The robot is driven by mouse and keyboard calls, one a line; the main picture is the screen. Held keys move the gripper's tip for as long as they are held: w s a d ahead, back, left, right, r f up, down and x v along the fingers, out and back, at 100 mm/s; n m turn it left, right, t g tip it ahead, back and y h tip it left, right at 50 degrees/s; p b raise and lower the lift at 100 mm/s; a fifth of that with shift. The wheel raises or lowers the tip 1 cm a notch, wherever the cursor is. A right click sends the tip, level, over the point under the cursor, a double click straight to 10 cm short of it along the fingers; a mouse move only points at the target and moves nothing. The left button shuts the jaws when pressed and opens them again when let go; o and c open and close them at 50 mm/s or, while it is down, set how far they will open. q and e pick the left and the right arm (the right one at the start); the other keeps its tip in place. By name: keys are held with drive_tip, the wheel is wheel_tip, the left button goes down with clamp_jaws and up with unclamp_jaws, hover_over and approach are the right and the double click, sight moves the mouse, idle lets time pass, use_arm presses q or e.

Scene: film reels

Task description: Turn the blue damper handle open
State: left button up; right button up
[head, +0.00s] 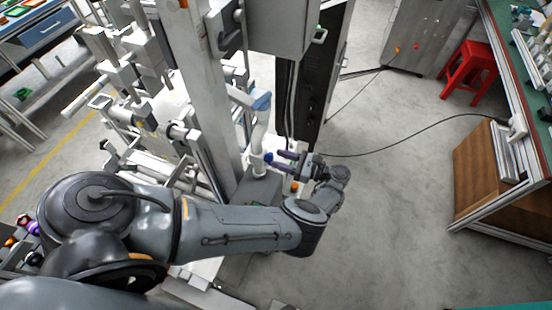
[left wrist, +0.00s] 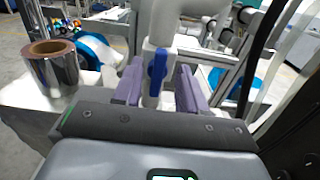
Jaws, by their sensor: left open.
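The blue damper handle (head: 268,157) sits on the side of a white vertical pipe (head: 258,135) beside the machine frame. In the left wrist view the handle (left wrist: 158,68) stands upright against the white pipe (left wrist: 172,25). My left gripper (head: 277,159) is just right of the handle in the head view. Its two purple fingers are open. In the left wrist view the open left gripper (left wrist: 160,72) has the handle between its fingers as seen from the wrist, with a gap on each side. I cannot tell whether the fingertips reach past it. My right gripper is not in view.
A metal-foil roll (left wrist: 52,68) stands left of the gripper in the left wrist view. A dark cabinet (head: 322,80) rises behind the gripper. A cable (head: 400,140) crosses the floor toward a wooden cabinet (head: 485,180). A red stool (head: 470,65) stands far right.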

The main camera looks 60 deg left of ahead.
use_arm(q)
drive_tip(key=b+v, duration=0.3)
drive_tip(key=v, duration=0.5)
drive_tip(key=shift+w+d, duration=0.1)
